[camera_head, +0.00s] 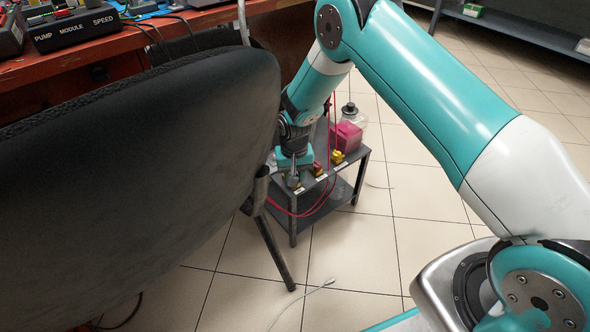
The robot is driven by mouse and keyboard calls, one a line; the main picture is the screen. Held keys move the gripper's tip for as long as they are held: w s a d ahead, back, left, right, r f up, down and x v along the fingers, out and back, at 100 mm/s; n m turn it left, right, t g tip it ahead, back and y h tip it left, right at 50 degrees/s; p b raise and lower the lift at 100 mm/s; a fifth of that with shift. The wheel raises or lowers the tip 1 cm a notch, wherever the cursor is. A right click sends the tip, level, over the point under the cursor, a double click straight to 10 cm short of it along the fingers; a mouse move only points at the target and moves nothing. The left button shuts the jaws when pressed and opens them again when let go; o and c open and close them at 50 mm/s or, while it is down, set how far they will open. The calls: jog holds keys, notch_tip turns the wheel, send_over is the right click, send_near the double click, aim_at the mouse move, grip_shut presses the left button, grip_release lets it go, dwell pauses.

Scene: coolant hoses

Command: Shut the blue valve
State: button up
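My gripper (293,181) points down over the front left part of a small dark grey stand (343,187). A red valve (317,168) and a yellow valve (337,157) show in a row on the stand's top, to the right of my gripper. I do not see a blue valve; my gripper and the chair cover the left end of that row. The fingers are small and dark here, so I cannot tell whether they are open, shut or touching anything.
A black chair (140,150) fills the left and stands close to my gripper. A clear container of pink liquid (347,136) stands on the stand. Red hoses (316,207) loop beside it. A red bench (100,55) is behind.

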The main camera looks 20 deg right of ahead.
jog(key=shift+w+m, duration=0.1)
jog(key=shift+m, duration=0.2)
jog(key=o, duration=0.9)
notch_tip(320, 180, up, 18)
jog(key=p, duration=0.6)
jog(key=shift+f, duration=0.25)
